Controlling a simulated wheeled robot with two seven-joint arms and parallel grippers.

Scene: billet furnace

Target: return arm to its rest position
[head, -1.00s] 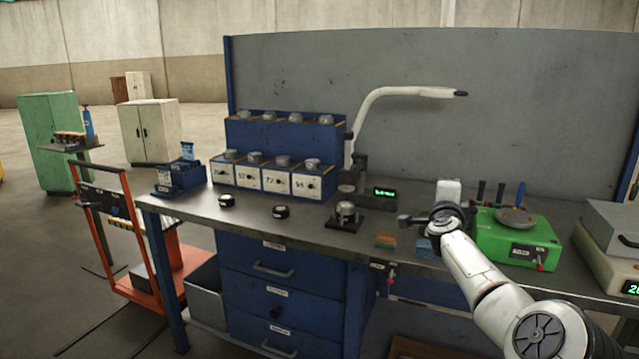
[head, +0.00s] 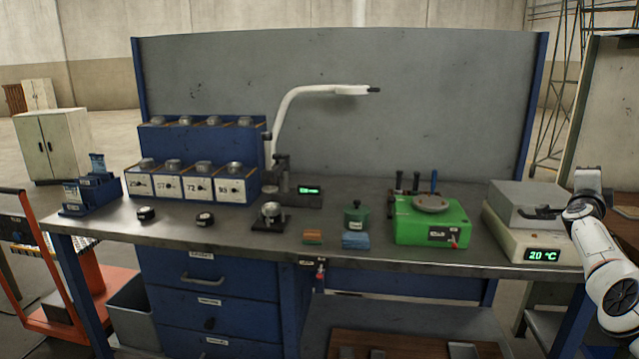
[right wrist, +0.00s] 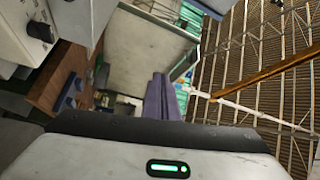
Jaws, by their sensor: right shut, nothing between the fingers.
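My right arm comes in at the far right of the head view. Its right gripper (head: 532,212) points left, with dark fingers that are shut and empty. It shows in front of the grey box on the thermometer unit (head: 515,240), which reads 20 °C; whether it touches the box I cannot tell. In the right wrist view the camera looks past the wrist housing to a tilted scene of wall, roof and beams. My left gripper is out of view.
The workbench (head: 370,258) holds a green device (head: 432,222), a green pot (head: 356,217), orange and blue blocks, a small stand (head: 270,217), two black pucks and blue numbered bins (head: 197,185). A white curved lamp arm (head: 290,108) rises behind. An orange cart (head: 95,300) stands left.

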